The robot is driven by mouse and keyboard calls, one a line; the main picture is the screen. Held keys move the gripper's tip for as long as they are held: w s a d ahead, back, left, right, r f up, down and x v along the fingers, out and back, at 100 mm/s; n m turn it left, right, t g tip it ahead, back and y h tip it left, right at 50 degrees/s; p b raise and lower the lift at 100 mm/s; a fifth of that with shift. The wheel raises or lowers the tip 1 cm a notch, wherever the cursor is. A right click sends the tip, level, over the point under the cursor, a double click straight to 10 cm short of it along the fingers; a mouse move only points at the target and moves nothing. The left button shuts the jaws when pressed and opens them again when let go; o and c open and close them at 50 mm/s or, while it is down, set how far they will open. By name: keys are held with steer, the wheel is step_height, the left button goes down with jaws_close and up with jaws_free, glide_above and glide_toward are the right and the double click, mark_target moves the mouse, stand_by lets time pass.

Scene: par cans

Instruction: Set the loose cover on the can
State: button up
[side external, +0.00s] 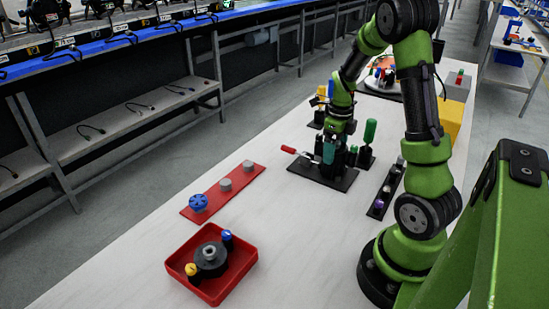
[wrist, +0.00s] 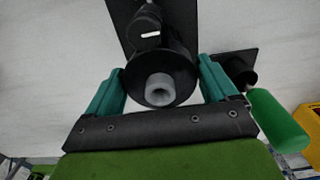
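My gripper (side external: 329,153) is low over a black base plate (side external: 338,180) in the side view. In the wrist view its two teal fingers (wrist: 161,70) stand on either side of a round black part with a grey knob (wrist: 158,89). The fingers are spread apart, close to its rim; I cannot tell whether they press on it. I cannot tell whether this part is the cover or the can. A dark round part with a pale hub (side external: 210,255) sits in the red tray (side external: 243,279), between a yellow-topped knob and a blue-topped knob.
A red-handled tool (side external: 290,150) and a green-handled tool (side external: 370,131) are close beside my gripper. A red strip (side external: 211,200) holds a blue knob and grey pieces. A black strip (side external: 377,213) holds small parts. White table (side external: 290,245) is clear between tray and base plate.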

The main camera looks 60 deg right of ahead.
stand_by(0.3)
steer(key=shift+o, duration=1.3)
step_height(320, 180, up, 17)
steer(key=s+a+n+t+y, duration=0.2)
steer(key=a+n+t, duration=0.5)
steer(key=a+n, duration=2.1)
steer(key=s+n, duration=0.1)
steer(key=n, duration=0.3)
steer(key=shift+s+a+r, duration=0.15)
steer(key=shift+s, duration=0.05)
